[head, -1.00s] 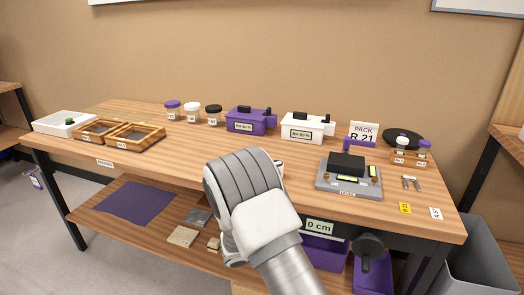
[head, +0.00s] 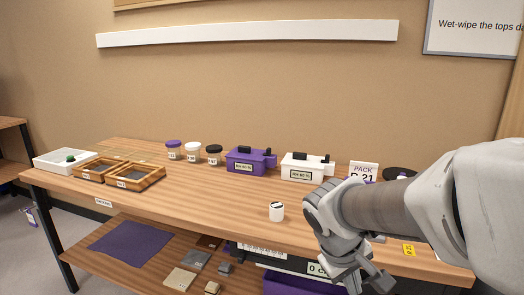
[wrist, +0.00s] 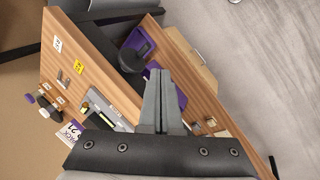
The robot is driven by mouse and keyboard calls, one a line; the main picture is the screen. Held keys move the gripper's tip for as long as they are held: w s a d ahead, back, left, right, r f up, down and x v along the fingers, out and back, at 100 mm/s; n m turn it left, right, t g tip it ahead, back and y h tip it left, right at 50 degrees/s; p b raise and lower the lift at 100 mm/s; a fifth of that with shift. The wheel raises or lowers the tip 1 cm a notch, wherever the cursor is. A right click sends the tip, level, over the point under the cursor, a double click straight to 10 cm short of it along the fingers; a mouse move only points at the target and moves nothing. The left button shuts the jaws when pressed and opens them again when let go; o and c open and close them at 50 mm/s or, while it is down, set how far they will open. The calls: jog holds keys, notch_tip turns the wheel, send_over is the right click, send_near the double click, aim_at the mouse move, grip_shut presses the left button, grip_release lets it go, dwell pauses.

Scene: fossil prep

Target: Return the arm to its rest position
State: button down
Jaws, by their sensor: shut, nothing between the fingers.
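My gripper (wrist: 158,78) is shut and empty in the wrist view, its two grey fingers side by side. It hangs in the air, with the workbench and floor below it. In the head view my arm reaches in from the right edge and bends down at the wrist, in front of the bench's front edge at right. My arm hides much of the bench's right end there, including most of the grey device seen earlier.
The wooden workbench (head: 205,203) holds a white cup (head: 277,211), a purple box (head: 247,161), a white box (head: 305,168), several jars, and wooden sieves (head: 134,176) at left. Its front middle is mostly clear. A grey bin (wrist: 105,6) stands beyond it in the wrist view.

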jog(key=s+a+r+m+t+y, duration=0.35)
jog(key=s+r, duration=0.25)
jog(key=s, duration=0.5)
notch_tip(320, 180, up, 21)
jog(key=p, duration=2.1)
jog(key=shift+d+m, duration=0.2)
jog(key=shift+m, duration=0.15)
jog(key=shift+y, duration=0.25)
